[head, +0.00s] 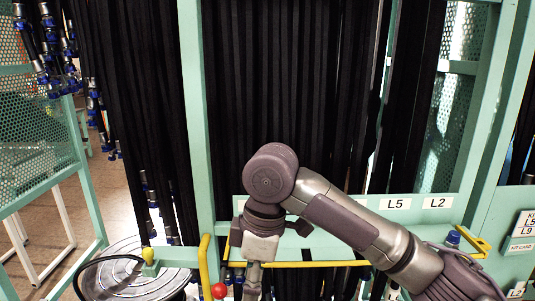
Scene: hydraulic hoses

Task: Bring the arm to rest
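My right arm (345,220) comes in from the lower right, bends at a rounded joint, and its wrist points down at the lower middle of the head view. My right gripper (253,278) is at the bottom edge, in front of the teal frame and the hanging hoses. Its fingertips are cut off or too unclear to show whether it is open or shut. I cannot tell whether it holds anything. My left arm and gripper are not in view.
Black hydraulic hoses (285,90) hang densely behind the arm on a teal rack (197,120). A teal bar with labels L5 (397,204) and L2 crosses behind the forearm. Yellow handles (205,268), a red knob (219,291) and a round metal disc (125,272) are low down.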

